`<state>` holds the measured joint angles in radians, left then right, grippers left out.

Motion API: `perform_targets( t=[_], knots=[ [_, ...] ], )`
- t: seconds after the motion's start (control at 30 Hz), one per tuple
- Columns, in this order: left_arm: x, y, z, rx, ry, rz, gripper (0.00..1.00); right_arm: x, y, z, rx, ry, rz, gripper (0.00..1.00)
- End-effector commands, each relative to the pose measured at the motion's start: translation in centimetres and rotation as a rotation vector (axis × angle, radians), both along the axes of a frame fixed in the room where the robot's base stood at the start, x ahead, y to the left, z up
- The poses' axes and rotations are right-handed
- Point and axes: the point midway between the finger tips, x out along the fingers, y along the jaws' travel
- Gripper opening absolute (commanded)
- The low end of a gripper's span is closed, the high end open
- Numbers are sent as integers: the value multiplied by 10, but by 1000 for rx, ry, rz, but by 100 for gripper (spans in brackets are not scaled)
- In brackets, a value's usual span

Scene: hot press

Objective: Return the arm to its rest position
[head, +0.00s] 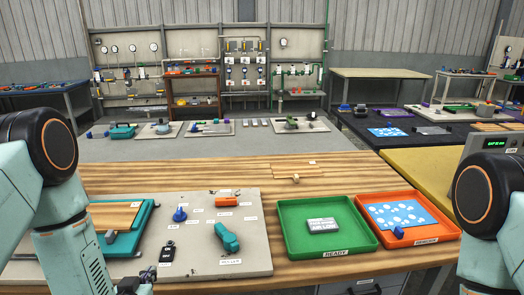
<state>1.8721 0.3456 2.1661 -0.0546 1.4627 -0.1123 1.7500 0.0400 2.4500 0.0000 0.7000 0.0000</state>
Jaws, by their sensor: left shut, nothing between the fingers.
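My left arm (70,225) comes in from the left, folded, with its elbow high at the left edge. My left gripper (138,281) shows only in part at the bottom edge, dark, near the lower left of the grey board (245,262). It is shut with nothing held. My right arm (487,215) stands at the right edge; its gripper is out of the frame.
A green tray (290,240) holds a white pack. An orange tray (440,233) holds a blue dotted sheet. The wooden table's (220,176) middle is mostly clear.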

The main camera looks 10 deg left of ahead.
Motion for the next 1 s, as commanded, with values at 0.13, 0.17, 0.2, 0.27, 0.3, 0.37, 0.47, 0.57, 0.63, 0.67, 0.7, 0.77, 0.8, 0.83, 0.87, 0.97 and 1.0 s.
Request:
perform_targets(
  t=[0.13, 0.17, 0.2, 0.27, 0.3, 0.37, 0.47, 0.57, 0.63, 0.67, 0.7, 0.77, 0.8, 0.83, 0.87, 0.97, 1.0],
  knots=[
    [-39, -20, -48, -91, 237, -14, 0, 0, 0, -4, 0, 0, 0, 0],
    [-52, -27, -64, -109, 299, -24, 0, 0, 0, -10, 0, 0, 0, 0],
    [-69, -36, -84, -131, 380, -34, 0, 0, 0, -17, 0, -1, 0, 0],
    [-97, -48, -113, -156, 496, -51, 0, 0, 0, -31, 0, -1, 0, 0],
    [-116, -56, -131, -169, 571, -62, 0, 0, 0, -41, 0, 0, 0, 0],
    [-146, -67, -155, -186, 680, -76, 0, 0, 0, -55, 0, 0, 0, 0],
    [-189, -80, -187, -198, 830, -97, 0, 0, 0, -77, 0, 1, 0, 0],
    [-227, -89, -213, -201, 958, -116, 0, 0, 0, -98, 0, 0, 0, 0],
    [-251, -93, -228, -197, 1032, -129, 0, 0, 0, -112, 0, 0, 0, 0],
    [-259, -95, -234, -193, 1056, -136, 0, 0, 0, -118, 0, 0, 0, 0],
    [-269, -96, -242, -187, 1085, -144, 0, 0, 0, -126, 0, 0, 0, 0],
    [-280, -98, -252, -178, 1116, -155, 0, 0, 0, -137, 0, 0, 0, 0],
    [-285, -99, -258, -171, 1130, -163, 0, 0, 0, -143, 0, 0, 0, 0],
    [-289, -100, -262, -166, 1138, -168, 0, 0, 0, -147, 0, 0, 0, 0],
    [-290, -100, -266, -162, 1141, -172, 0, 0, 0, -150, 0, 0, 0, 0],
    [-294, -101, -275, -153, 1151, -182, 0, 1, 0, -158, 0, 0, 0, 0],
    [-295, -101, -277, -152, 1154, -184, 0, 0, 0, -160, 0, 0, 0, 0]
  ],
)
